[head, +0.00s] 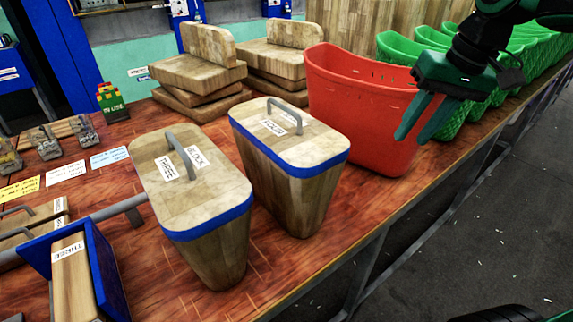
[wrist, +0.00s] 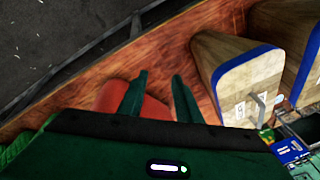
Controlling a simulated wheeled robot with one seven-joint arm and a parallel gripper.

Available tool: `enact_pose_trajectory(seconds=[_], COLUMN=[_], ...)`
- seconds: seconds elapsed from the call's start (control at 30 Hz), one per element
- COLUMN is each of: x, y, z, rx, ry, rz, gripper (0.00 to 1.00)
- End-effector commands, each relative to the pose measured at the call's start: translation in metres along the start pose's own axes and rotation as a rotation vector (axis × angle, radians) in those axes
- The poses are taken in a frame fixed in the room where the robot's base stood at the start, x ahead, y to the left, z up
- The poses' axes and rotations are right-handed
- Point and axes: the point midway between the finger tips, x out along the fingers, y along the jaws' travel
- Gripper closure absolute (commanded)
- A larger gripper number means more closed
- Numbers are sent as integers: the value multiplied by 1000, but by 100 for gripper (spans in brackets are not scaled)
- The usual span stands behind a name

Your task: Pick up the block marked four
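Two tapered wooden blocks with blue bands and grey top handles stand upright on the bench. The right block (head: 290,175) carries two small white labels that I cannot read surely; it also shows right of centre in the wrist view (wrist: 240,70). The left block (head: 190,205) has a label reading BLOCK and another that looks like THREE. My gripper (head: 412,139) is open and empty, fingers pointing down, in front of the red basket's right side and well right of both blocks. Its two fingers show apart in the wrist view (wrist: 158,77).
The red basket (head: 352,105) stands right of the blocks, with green baskets (head: 400,50) behind it. Stacked wooden pieces (head: 200,75) lie behind the blocks. A blue-sided holder (head: 108,275) with a piece labelled THREE is front left. The bench's front edge is bare.

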Motion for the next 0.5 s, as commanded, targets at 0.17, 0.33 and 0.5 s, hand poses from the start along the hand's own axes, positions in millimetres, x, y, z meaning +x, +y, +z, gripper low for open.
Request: enact_pose_trajectory(seconds=[0.17,0.33,0.5], x=[-39,-62,-65], y=[-122,-195,-221], z=[-60,-72,-72], rx=[-318,-508,-574], ry=[43,62,65], rz=[-113,-174,-194], gripper=[69,69,69])
